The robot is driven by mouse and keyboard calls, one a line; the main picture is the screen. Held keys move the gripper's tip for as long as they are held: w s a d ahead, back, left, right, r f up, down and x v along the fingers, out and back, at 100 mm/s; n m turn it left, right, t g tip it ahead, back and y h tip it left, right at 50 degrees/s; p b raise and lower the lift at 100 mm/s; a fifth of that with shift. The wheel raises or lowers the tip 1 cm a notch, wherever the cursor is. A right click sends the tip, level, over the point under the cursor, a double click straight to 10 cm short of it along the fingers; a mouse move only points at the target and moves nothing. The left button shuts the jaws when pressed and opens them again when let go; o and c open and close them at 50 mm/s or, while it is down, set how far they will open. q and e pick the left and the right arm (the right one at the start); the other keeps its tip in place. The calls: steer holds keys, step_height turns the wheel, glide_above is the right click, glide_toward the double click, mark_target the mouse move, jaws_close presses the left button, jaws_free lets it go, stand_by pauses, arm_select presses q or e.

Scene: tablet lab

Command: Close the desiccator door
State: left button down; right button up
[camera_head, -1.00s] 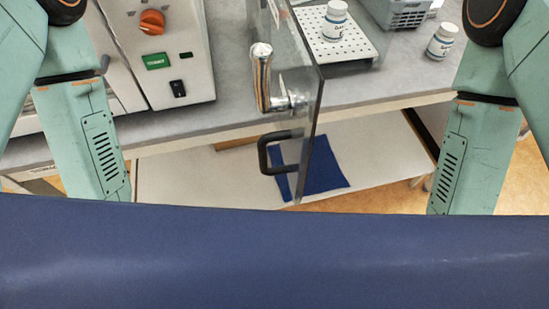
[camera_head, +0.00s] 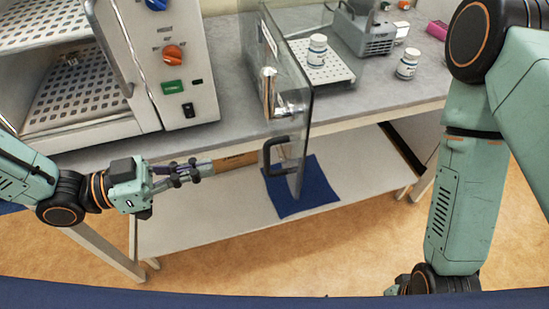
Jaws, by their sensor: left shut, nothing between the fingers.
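The desiccator door (camera_head: 300,90) is a clear panel with dark edges. It stands open, seen nearly edge-on and jutting toward me past the bench front. It has a black pull handle (camera_head: 276,156) low down and a shiny metal latch (camera_head: 268,92) above. Behind it, a perforated shelf (camera_head: 335,72) holds a white bottle (camera_head: 317,50). My left gripper (camera_head: 192,171) is shut and empty, in front of the bench to the left of the handle and apart from it. My right arm comes down at the right; its fingers are out of view.
A white oven-like unit (camera_head: 187,70) with an orange knob and perforated shelves stands at the left. Another white bottle (camera_head: 407,63) and a grey device (camera_head: 362,35) stand on the bench at the right. A blue cloth (camera_head: 315,190) lies on the lower shelf (camera_head: 215,218).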

arm_select(q)
steer(key=s+r+m, duration=0.1)
steer(key=s+r, duration=0.1)
steer(key=b, duration=0.2)
glide_toward(294, 150)
steer(key=shift+d, duration=1.6)
steer(key=shift+w+d+h, duration=0.3)
steer(key=shift+w+d, duration=0.6)
steer(key=shift+d, duration=0.85)
arm_select(e)
steer(key=shift+s+d+f, duration=0.15)
steer(key=shift+s+f, duration=0.2)
steer(key=shift+f, duration=0.35)
arm_select(q)
steer(key=shift+a, duration=0.1)
steer(key=shift+w, duration=0.1)
arm_select(e)
steer(key=shift+w, duration=0.1)
